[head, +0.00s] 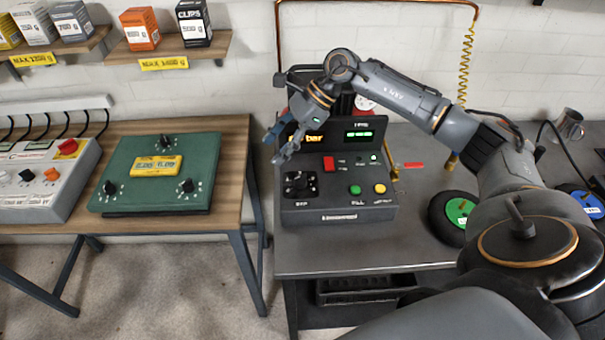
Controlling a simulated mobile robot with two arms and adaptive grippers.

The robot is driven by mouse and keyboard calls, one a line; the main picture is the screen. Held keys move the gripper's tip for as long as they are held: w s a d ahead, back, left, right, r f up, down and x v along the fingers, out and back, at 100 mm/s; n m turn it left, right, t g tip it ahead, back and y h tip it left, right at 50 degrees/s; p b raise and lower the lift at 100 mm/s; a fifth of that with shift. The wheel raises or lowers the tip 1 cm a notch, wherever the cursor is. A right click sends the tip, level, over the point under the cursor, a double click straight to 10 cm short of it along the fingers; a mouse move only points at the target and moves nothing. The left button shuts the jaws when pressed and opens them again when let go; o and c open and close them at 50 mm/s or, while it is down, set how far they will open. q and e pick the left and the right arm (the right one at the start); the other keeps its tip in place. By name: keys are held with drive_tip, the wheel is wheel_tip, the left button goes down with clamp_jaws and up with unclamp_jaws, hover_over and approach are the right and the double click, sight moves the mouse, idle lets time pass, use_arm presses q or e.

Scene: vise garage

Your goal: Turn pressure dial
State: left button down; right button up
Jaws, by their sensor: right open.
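A dark pressure control box (338,208) sits on the grey workbench. It has a black dial (299,184) on a black plate at its left front, a red switch (329,163), and green (355,190) and yellow (380,188) buttons. Its upright display panel (352,134) shows orange text ending in "bar" and a green readout. My right gripper (277,146) is open and empty, in front of the left part of the display and above the dial, apart from it. It hides part of the orange text. My left gripper is not in view.
A green board (105,195) with several black knobs lies on the wooden table to the left, beside a grey switch box (50,192). Shelves with boxes hang above the table.

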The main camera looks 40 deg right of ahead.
sight(302, 176)
drive_tip(key=s+d+g+h, duration=0.2)
drive_tip(key=s+d+h, duration=0.1)
drive_tip(key=d, duration=0.8)
drive_tip(key=shift+n, duration=0.4)
drive_tip(key=p+x, duration=0.1)
drive_tip(key=x, duration=0.2)
drive_tip(key=p+x, duration=0.1)
drive_tip(key=x, duration=0.3)
drive_tip(key=p+x, duration=0.1)
drive_tip(key=x, duration=0.3)
drive_tip(key=shift+w+a+f, duration=0.15)
drive_tip(key=shift+w+a, duration=0.15)
drive_tip(key=shift+w, duration=0.1)
drive_tip(key=shift+p+x, duration=0.35)
drive_tip(key=shift+x, duration=0.4)
drive_tip(key=shift+d, duration=0.1)
drive_tip(key=shift+t, duration=0.3)
drive_tip(key=c, duration=1.1)
